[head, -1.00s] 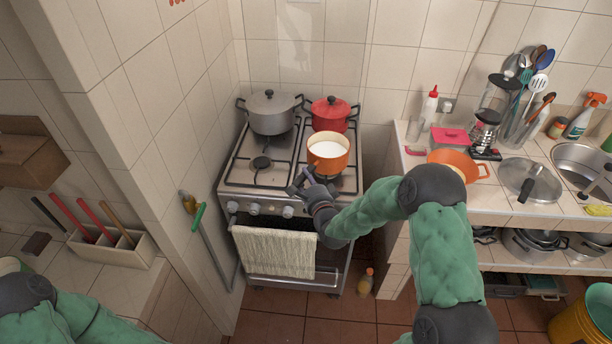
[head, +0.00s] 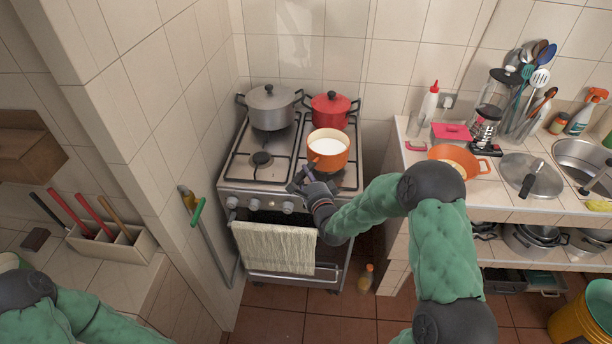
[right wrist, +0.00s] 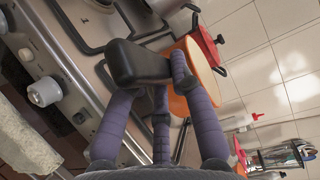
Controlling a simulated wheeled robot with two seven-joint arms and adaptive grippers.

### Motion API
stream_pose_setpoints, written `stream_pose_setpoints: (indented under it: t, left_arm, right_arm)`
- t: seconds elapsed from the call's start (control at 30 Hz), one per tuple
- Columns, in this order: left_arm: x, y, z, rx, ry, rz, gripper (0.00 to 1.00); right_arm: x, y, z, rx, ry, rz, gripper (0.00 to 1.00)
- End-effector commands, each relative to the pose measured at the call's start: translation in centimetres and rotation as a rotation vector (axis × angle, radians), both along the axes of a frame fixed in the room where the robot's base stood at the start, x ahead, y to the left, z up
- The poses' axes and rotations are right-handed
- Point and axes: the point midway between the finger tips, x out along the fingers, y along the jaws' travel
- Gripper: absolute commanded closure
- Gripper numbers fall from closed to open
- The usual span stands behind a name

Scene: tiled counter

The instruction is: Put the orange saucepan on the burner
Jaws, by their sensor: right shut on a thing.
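The orange saucepan (head: 328,158) holds a white liquid and is upright over the front right burner (head: 322,180) of the stove. I cannot tell whether its base touches the grate. My right gripper (head: 312,188) is at the stove's front edge, shut on the pan's dark handle. In the right wrist view, my purple fingers (right wrist: 160,95) close around the black handle (right wrist: 135,65), with the orange side of the pan (right wrist: 205,70) beyond. Of my left arm only green links show at the lower left; its gripper is out of view.
A grey lidded pot (head: 270,108) and a red lidded pot (head: 331,110) stand on the back burners, the red one close behind the pan. The front left burner (head: 262,160) is bare. A towel (head: 275,250) hangs on the oven. An orange bowl (head: 480,163) sits on the right counter.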

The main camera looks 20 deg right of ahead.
Motion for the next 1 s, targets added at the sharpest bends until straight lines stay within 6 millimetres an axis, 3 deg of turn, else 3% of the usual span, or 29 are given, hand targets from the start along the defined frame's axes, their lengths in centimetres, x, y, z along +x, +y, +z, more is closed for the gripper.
stream_pose_setpoints:
  t: [0.33, 0.37, 0.43, 0.8, 1.0]
  left_arm:
    - [0.0, 0.0, -0.6, 0.0, 0.0, 0.0, 0.6]
    - [0.0, 0.0, -0.5, 0.0, 0.0, 0.0, 0.6]
    - [0.0, 0.0, -0.5, 0.0, 0.0, 0.0, 0.6]
    - [0.0, 0.0, -0.5, 0.0, 0.0, 0.0, 0.6]
    - [0.0, 0.0, -0.5, 0.0, 0.0, 0.0, 0.6]
  right_arm:
    - [0.2, -0.1, -0.1, -0.005, -0.01, -0.001, 1.0]
    - [0.1, -0.1, 0.0, -0.005, -0.01, -0.001, 0.69]
    - [0.1, -0.1, 0.0, -0.004, -0.009, -0.002, 0.49]
    - [-0.3, 0.1, -0.7, 0.003, 0.006, 0.0, 0.49]
    - [-2.3, 0.2, -0.3, 0.001, 0.002, -0.001, 0.49]
